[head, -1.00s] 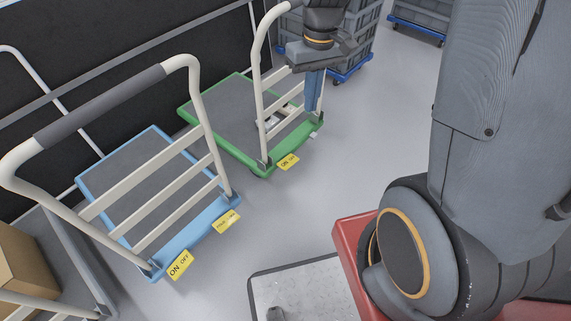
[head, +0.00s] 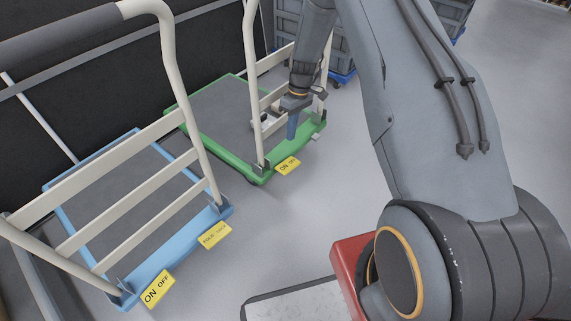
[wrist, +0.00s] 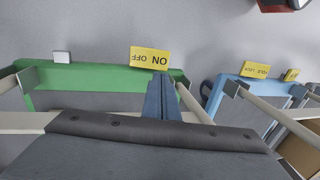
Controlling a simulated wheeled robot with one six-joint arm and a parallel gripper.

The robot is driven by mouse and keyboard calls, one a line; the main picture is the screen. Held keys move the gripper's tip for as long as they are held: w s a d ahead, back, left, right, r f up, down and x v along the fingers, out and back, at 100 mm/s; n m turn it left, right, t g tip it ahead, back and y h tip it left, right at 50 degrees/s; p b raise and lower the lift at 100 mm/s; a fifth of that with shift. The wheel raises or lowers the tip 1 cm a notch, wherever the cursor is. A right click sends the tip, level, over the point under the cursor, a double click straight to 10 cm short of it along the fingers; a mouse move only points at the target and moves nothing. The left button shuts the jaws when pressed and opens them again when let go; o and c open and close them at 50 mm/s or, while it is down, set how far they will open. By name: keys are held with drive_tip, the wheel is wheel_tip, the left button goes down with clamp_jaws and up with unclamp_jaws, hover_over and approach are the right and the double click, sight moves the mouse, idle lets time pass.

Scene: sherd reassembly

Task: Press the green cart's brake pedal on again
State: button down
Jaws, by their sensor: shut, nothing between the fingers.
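The green cart (head: 232,163) stands at centre left in the head view, with a grey deck and a cream push handle. A yellow plate marked ON and OFF (head: 287,165) juts from its near edge; in the wrist view the plate (wrist: 150,58) reads upside down. A small pale tab (wrist: 62,57) sticks out farther along the same edge. My gripper (head: 292,137) is shut and empty, its blue fingers pointing down at the cart's near edge. In the wrist view the fingertips (wrist: 157,80) appear just beside the plate; I cannot tell whether they touch.
A blue cart (head: 175,250) stands to the left with its own ON/OFF plate (head: 157,289) and a second yellow plate (head: 214,234). The green cart's handle frame (head: 255,90) rises close to my gripper. Grey crates (head: 288,25) stand behind. The floor in front is clear.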

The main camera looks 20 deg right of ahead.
sight(286, 169)
drive_tip(key=b+x, duration=0.3)
drive_tip(key=x, duration=1.1)
drive_tip(key=shift+s+d+r, duration=0.1)
